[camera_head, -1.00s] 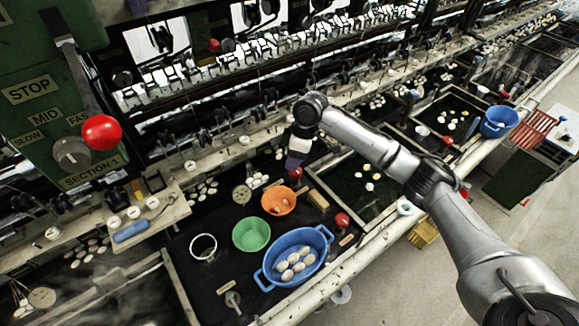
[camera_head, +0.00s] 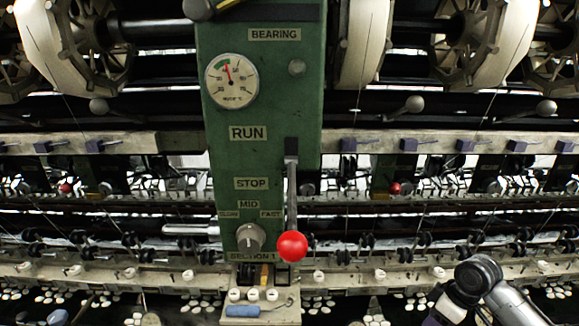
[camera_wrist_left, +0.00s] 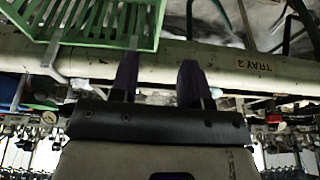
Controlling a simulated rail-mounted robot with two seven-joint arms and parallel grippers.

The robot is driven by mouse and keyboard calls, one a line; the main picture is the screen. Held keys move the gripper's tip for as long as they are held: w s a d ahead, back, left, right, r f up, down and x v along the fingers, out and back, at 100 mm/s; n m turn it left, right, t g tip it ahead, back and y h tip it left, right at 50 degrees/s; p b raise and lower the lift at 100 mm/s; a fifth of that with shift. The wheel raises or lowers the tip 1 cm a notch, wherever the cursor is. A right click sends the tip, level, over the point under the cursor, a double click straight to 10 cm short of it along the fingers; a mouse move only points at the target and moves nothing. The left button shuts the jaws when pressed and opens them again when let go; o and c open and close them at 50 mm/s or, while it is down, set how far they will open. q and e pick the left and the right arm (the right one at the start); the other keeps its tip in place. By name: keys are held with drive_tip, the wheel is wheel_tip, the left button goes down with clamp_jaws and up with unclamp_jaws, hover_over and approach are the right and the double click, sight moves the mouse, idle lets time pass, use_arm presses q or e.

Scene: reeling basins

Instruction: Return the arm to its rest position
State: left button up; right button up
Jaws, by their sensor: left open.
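In the left wrist view, my left gripper (camera_wrist_left: 159,68) has its two dark purple fingers spread apart with nothing between them. The fingers show against a pale rail (camera_wrist_left: 220,72). I cannot tell whether they touch it. My left arm does not show in the head view. My right arm (camera_head: 482,278) is bent at the lower right of the head view. Its gripper end (camera_head: 446,308) is partly cut off by the bottom edge, so its fingers cannot be made out.
A green control column (camera_head: 240,160) with a gauge and a red-knobbed lever (camera_head: 292,246) stands mid-view. A ledge with a blue-handled tool (camera_head: 243,312) lies below it. In the left wrist view, a green slatted crate (camera_wrist_left: 90,25) is at upper left.

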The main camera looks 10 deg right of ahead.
drive_tip(key=w+r+m+t+h, duration=0.1)
drive_tip(key=w+r+t+h, duration=0.2)
drive_tip(key=r+t+h, duration=0.45)
drive_tip(key=s+a+r+t+y, duration=0.1)
drive_tip(key=s+a, duration=0.1)
drive_tip(key=a, duration=0.3)
drive_tip(key=s+a+r+t+y, duration=0.1)
drive_tip(key=s+a+r+t, duration=0.1)
drive_tip(key=a, duration=0.3)
drive_tip(key=s+a+f+m+g+y, duration=0.1)
drive_tip(key=s+a+f+g, duration=0.2)
drive_tip(key=s+f, duration=0.7)
drive_tip(key=s+a+f+m+g+y, duration=0.1)
drive_tip(key=s+a+f+m+g, duration=0.1)
drive_tip(key=s+f, duration=0.85)
drive_tip(key=s+a+f+m+g+y, duration=0.1)
drive_tip(key=s+a+f+g, duration=0.2)
drive_tip(key=s+f, duration=0.7)
drive_tip(key=w+r+p+v, duration=0.1)
drive_tip(key=w+p+v, duration=0.2)
drive_tip(key=p+v, duration=1.1)
drive_tip(key=w+a+r+p+v, duration=0.1)
drive_tip(key=w+p+v, duration=0.2)
drive_tip(key=p+v, duration=1)
drive_tip(key=shift+p+v, duration=0.4)
drive_tip(key=shift+v, duration=0.9)
drive_tip(key=shift+w+a, duration=0.15)
drive_tip(key=shift+a, duration=0.05)
